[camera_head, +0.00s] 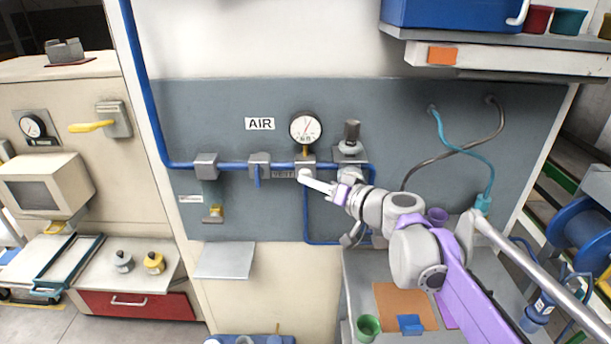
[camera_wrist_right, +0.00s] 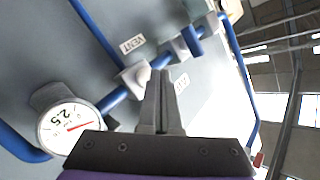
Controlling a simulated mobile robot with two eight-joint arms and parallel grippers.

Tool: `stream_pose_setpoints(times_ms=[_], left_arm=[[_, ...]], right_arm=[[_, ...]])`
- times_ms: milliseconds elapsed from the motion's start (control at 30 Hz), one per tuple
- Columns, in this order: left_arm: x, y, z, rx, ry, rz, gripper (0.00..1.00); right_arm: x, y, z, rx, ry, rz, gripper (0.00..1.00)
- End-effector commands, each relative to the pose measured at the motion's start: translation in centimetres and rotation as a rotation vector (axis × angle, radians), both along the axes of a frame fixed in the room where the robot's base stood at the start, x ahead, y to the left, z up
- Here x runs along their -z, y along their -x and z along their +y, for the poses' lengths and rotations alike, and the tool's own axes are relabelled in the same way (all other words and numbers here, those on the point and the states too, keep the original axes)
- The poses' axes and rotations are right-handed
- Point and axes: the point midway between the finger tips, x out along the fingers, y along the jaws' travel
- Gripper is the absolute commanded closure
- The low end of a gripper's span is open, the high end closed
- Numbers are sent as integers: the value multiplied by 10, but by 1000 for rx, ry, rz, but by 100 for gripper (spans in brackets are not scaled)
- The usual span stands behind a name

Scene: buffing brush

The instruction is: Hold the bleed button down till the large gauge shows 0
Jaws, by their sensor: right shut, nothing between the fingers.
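The round white gauge (camera_head: 306,128) with a red needle stands above the blue air pipe. It also shows in the right wrist view (camera_wrist_right: 72,127), where its face reads "2.5"; the needle is off to one side, and I cannot read its exact value. My right gripper (camera_head: 309,180) is shut and empty, its fingertips over the grey block (camera_head: 305,162) below the gauge, by the "VENT" label (camera_head: 283,174). The fingers (camera_wrist_right: 161,92) show shut in the wrist view. The button is hidden or cannot be told apart at the fingertips; contact is unclear. My left gripper is not in view.
The blue pipe (camera_head: 233,166) carries a small blue lever (camera_head: 257,178) left of the gripper and a grey regulator (camera_head: 351,138) to the right. A grey ledge (camera_head: 224,260) juts out lower left.

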Motion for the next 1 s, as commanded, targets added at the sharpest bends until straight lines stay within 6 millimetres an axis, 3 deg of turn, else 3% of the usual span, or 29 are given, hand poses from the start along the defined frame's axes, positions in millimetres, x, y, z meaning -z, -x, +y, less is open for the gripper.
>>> stream_pose_setpoints(times_ms=[1000], left_arm=[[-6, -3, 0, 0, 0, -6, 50]], right_arm=[[0, -10, 0, 1, -1, -1, 100]])
